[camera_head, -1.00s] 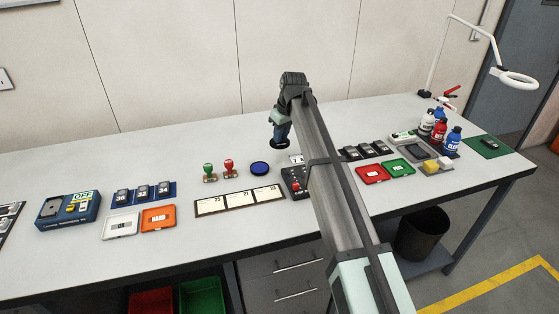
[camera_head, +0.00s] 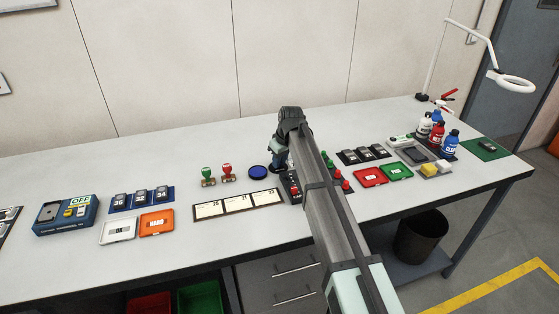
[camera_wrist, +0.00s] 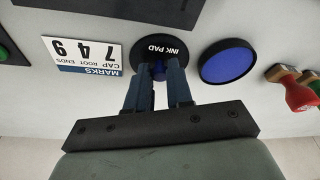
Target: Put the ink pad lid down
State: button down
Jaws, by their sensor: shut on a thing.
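The ink pad lid is a round black disc with white "INK PAD" lettering and a blue knob. In the wrist view the lid (camera_wrist: 172,47) sits at the fingertips, and my gripper (camera_wrist: 158,72) is shut on its knob. Beside it, to the right, is the round uncovered blue ink pad (camera_wrist: 228,62), apart from the lid. In the head view the ink pad (camera_head: 260,172) lies on the bench just left of my gripper (camera_head: 280,164). The lid is hard to make out there. I cannot tell whether it touches the bench.
A white marks card (camera_wrist: 85,57) lies left of the lid in the wrist view. A red stamp (camera_head: 227,173) and a green stamp (camera_head: 208,176) stand left of the pad. A strip of cards (camera_head: 237,204) lies in front. The bench behind (camera_head: 225,145) is clear.

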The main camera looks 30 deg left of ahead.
jog(key=shift+f, duration=0.1)
jog(key=c, duration=1)
grip_release()
jog(key=v, duration=1.2)
